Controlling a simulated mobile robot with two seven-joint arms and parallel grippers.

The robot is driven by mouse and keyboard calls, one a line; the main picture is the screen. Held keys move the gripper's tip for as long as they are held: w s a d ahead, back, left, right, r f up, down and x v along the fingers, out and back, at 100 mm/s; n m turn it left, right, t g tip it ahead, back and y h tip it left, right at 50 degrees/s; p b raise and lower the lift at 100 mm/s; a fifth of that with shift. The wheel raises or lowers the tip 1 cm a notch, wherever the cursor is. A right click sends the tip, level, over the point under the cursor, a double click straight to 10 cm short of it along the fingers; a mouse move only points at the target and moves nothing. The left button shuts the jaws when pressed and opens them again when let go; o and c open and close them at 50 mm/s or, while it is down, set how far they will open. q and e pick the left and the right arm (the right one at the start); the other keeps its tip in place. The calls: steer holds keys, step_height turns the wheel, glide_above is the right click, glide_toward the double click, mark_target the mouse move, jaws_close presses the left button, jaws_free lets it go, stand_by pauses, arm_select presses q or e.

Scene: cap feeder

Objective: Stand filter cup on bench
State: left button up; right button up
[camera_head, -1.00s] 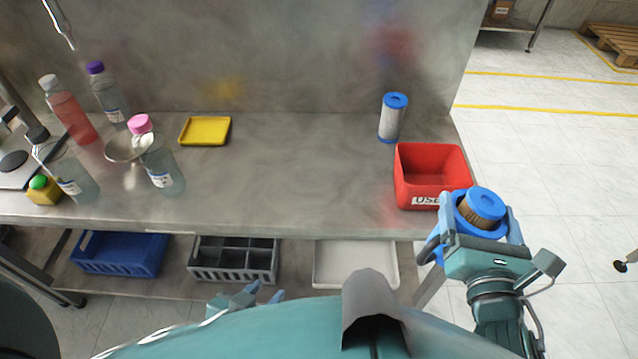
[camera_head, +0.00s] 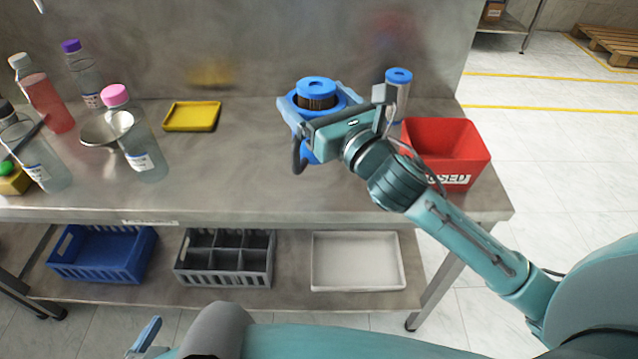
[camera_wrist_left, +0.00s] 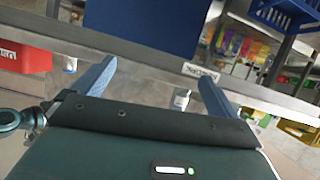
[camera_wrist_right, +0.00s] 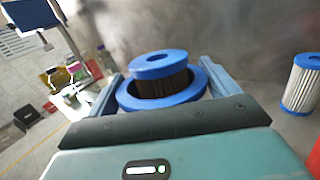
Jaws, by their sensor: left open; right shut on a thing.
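My right gripper (camera_head: 318,104) is shut on the blue filter cup (camera_head: 320,114), which is upright. A brown pleated filter with a blue cap (camera_head: 316,87) sits inside the cup and sticks up above its rim. The cup is over the right half of the steel bench (camera_head: 240,180), left of the red box. The gripper hides its lower part, so I cannot tell whether it touches the bench. The cup also shows between the fingers in the right wrist view (camera_wrist_right: 160,103). My left gripper (camera_wrist_left: 153,85) is open and empty, low in front of the bench.
A white filter with a blue cap (camera_head: 400,78) stands behind the red "USED" box (camera_head: 462,150). A yellow tray (camera_head: 192,116) lies left of the cup, with bottles (camera_head: 140,150) further left. Bare bench lies between tray and cup. Bins (camera_head: 225,260) occupy the lower shelf.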

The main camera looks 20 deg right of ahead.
steer(key=shift+n+t, duration=0.3)
steer(key=w+b, duration=0.1)
steer(key=w+d+b, duration=0.1)
steer(key=w, duration=0.1)
steer(key=w+d+b, duration=0.1)
steer(key=w+b, duration=0.1)
steer(key=shift+d+r, duration=0.25)
steer(key=shift+r, duration=0.05)
steer(key=shift+w+d+f, duration=0.1)
steer(key=shift+w+d, duration=0.05)
arm_select(q)
steer(key=shift+d+f+m+t+b, duration=0.15)
steer(key=shift+f+m+t+b, duration=0.3)
steer(key=shift+f+b, duration=1.35)
arm_select(e)
step_height(320, 180, down, 9)
steer(key=shift+f+h, duration=0.15)
steer(key=shift+h, duration=0.15)
arm_select(q)
steer(key=shift+r, duration=0.1)
arm_select(e)
steer(key=shift+f, duration=0.2)
arm_select(q)
steer(key=shift+h, duration=0.3)
arm_select(e)
steer(key=o, duration=1)
steer(key=shift+c, duration=0.2)
arm_select(q)
steer(key=shift+d, duration=0.1)
